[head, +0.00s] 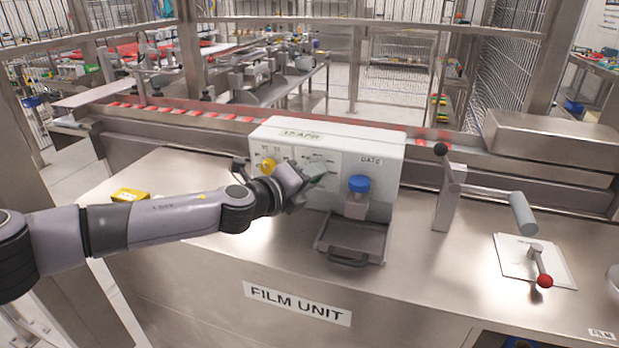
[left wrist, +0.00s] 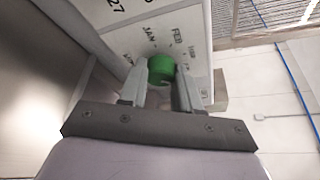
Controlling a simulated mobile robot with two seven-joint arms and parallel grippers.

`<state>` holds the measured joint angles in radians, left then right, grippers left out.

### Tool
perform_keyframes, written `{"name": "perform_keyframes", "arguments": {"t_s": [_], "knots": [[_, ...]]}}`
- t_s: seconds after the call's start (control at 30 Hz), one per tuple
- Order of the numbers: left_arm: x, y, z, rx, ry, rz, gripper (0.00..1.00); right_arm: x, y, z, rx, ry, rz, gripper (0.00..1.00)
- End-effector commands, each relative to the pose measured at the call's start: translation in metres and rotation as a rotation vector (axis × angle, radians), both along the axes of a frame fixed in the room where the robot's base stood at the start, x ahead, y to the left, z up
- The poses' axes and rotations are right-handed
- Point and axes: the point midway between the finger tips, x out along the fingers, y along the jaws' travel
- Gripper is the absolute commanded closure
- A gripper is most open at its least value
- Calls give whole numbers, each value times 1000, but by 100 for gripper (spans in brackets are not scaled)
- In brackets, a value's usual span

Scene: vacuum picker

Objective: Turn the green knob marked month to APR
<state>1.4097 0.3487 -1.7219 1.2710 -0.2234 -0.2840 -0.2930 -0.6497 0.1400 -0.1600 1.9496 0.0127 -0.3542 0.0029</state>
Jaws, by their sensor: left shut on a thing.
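The white date unit (head: 375,145) stands on the steel bench; a label on its sloped top (head: 302,134) seems to read 15 APR. The green knob (left wrist: 161,68) sits on its front panel, with JAN and FEB printed around it in the left wrist view. My left gripper (head: 308,178) is shut on the green knob, one finger on each side. In the head view the gripper mostly hides this knob. Which month the knob points to cannot be told. My right gripper is in neither view.
A yellow knob (head: 268,165) is just left of my gripper on the panel. A blue-topped part (head: 358,184) and a tray (head: 352,252) are to the right. A lever (head: 447,195) and a red-knobbed handle (head: 544,281) stand farther right.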

Motion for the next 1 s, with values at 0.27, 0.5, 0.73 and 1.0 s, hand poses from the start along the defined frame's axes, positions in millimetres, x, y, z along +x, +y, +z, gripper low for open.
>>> {"name": "perform_keyframes", "arguments": {"t_s": [0.27, 0.5, 0.73, 1.0], "knots": [[0, 0, -1, 35, -10, 2, 98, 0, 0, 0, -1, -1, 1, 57], [0, 0, -1, 35, -10, 1, 98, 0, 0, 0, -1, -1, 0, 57], [0, 0, -1, 35, -10, 1, 42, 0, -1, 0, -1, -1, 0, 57], [-1, 0, 0, 34, -10, -1, 42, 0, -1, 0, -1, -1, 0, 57]]}}
